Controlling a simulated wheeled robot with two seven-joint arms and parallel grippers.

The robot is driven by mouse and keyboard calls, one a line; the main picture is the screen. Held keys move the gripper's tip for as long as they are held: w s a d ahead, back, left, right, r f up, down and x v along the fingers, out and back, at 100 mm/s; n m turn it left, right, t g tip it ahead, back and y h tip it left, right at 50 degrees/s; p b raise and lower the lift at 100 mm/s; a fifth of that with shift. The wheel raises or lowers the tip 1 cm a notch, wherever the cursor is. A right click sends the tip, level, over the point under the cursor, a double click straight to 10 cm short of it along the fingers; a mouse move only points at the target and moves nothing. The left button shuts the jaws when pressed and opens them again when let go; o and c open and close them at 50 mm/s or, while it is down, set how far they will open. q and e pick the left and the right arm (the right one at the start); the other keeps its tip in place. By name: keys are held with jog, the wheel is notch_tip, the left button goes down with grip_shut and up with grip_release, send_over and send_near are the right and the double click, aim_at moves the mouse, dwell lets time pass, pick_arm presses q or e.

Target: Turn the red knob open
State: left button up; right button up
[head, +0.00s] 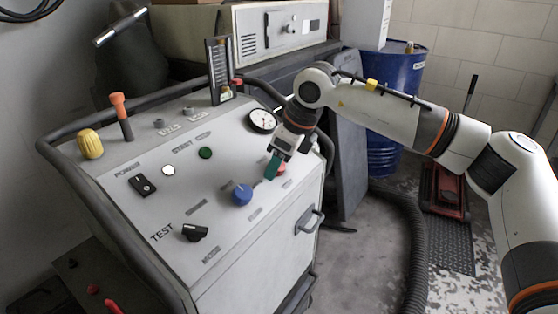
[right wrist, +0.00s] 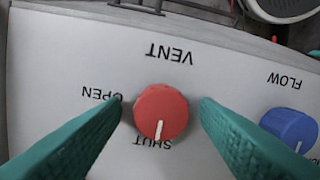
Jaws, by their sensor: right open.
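The red knob (right wrist: 161,112) sits on the sloped panel below the word VENT, with OPEN and SHUT printed beside it. Its white mark points at SHUT. In the head view only a small part of the red knob (head: 281,170) shows beside my gripper. My right gripper (head: 272,168) is over the knob; in the right wrist view its two green fingers (right wrist: 160,110) stand open on either side of the knob, with gaps between them and it. My left gripper is not in view.
The blue FLOW knob (head: 242,194) is close to the red knob. The panel (head: 215,225) also carries a black switch (head: 142,185), a black TEST knob (head: 195,231), a green button (head: 205,153) and a gauge (head: 262,120). A blue drum (head: 400,75) stands behind.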

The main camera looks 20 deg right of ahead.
jog(key=shift+c, duration=0.5)
jog(key=c, duration=0.9)
jog(key=shift+o, duration=0.2)
